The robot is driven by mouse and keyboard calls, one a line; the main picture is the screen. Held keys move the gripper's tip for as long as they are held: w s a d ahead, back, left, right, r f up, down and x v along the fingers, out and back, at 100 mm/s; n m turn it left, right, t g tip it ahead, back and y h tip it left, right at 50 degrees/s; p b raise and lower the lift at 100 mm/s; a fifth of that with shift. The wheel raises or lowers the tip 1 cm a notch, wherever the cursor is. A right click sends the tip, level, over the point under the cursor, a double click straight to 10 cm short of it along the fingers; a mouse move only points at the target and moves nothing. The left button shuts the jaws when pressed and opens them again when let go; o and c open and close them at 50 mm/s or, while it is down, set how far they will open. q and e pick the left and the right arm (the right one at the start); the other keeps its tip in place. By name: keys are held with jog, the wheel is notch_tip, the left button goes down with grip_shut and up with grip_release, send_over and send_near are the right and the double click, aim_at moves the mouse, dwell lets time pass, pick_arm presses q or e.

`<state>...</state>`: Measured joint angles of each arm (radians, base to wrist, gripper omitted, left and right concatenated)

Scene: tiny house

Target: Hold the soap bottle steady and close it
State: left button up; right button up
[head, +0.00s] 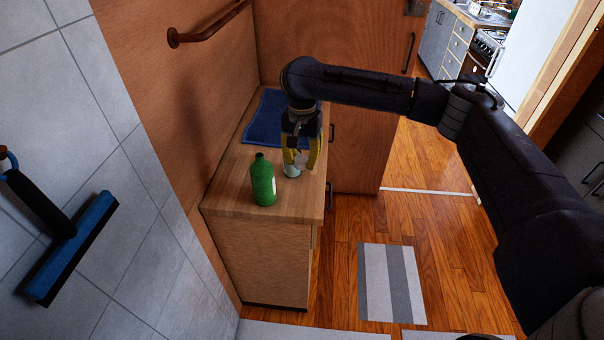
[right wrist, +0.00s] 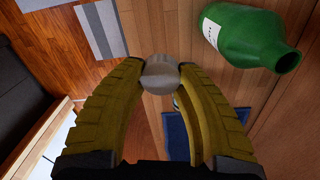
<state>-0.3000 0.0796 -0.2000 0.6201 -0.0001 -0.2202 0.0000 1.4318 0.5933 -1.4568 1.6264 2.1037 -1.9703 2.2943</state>
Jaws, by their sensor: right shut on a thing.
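The green soap bottle (head: 263,181) stands upright on the wooden cabinet top. In the right wrist view the bottle (right wrist: 250,38) shows a pale label and an uncovered, open mouth. My right gripper (head: 300,164) is above the cabinet top, just right of the bottle and apart from it. Its yellow fingers (right wrist: 161,73) are shut on a small grey round piece, which looks like the cap (right wrist: 161,72). The fingers partly hide it in the head view. My left gripper is not in view.
A blue cloth (head: 262,120) lies at the back. A handrail (head: 208,33) is on the wood wall. A blue-edged squeegee (head: 72,250) is by the tiled wall at left.

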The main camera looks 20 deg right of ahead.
aim_at(302, 158)
jog(key=shift+r, duration=3.3)
